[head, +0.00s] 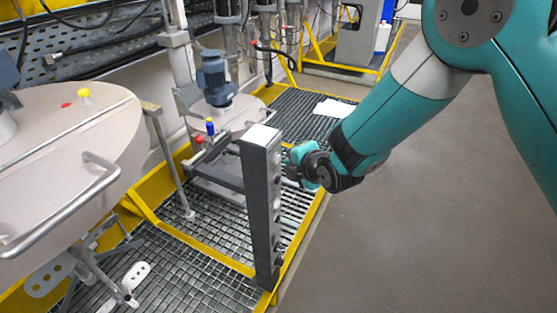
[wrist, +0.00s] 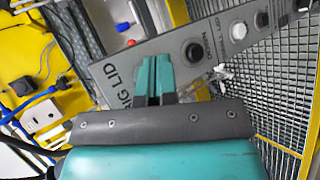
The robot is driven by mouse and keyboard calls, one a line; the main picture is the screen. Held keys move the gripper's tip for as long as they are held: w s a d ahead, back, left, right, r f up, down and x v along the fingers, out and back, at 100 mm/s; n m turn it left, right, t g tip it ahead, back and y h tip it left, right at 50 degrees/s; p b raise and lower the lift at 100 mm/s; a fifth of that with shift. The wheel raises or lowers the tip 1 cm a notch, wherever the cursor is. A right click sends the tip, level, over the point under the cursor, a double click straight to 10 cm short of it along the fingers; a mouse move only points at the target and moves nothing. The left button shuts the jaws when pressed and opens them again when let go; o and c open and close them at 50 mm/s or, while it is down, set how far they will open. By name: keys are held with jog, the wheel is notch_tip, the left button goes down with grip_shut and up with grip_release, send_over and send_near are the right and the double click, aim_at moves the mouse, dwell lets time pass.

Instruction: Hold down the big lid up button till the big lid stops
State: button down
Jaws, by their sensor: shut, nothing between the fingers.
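The grey control post (head: 262,205) stands upright on the grating, its buttons along the side facing my arm. In the wrist view, its panel (wrist: 125,70) carries the partly covered words "BIG LID". A black button (wrist: 193,52) shows right of the fingers, with a white button (wrist: 238,30) beyond it. My gripper (head: 291,162) is shut and empty at the upper part of the panel. Its teal fingers (wrist: 154,62) cover the panel beside the lettering, so any button there is hidden; I cannot tell whether they touch it. The large beige lid (head: 60,150) is at left.
A smaller lid with a blue motor (head: 214,78) stands behind the post. Yellow frame rails (head: 200,246) edge the metal grating (head: 195,280). White paper (head: 334,109) lies on the grating further back. The grey floor (head: 420,235) at right is clear.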

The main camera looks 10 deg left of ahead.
jog(key=shift+w+a, duration=0.1)
jog(key=shift+a, duration=0.15)
jog(key=shift+w+a, duration=0.15)
jog(key=shift+a, duration=0.35)
dwell(1.4)
jog(key=shift+d, duration=0.1)
dwell(3.5)
jog(key=shift+s+d+b, duration=0.3)
jog(key=shift+d+b, duration=0.05)
jog(key=shift+d, duration=0.45)
jog(key=shift+s+d+b, duration=0.2)
jog(key=shift+s+d, duration=0.1)
jog(key=shift+d, duration=0.5)
jog(key=shift+s+d+b, duration=0.2)
jog(key=shift+s+d, duration=0.1)
jog(key=shift+d, duration=0.5)
jog(key=shift+s+d+b, duration=0.2)
jog(key=shift+s+d, duration=0.1)
jog(key=shift+d, duration=0.5)
jog(key=shift+r, duration=0.1)
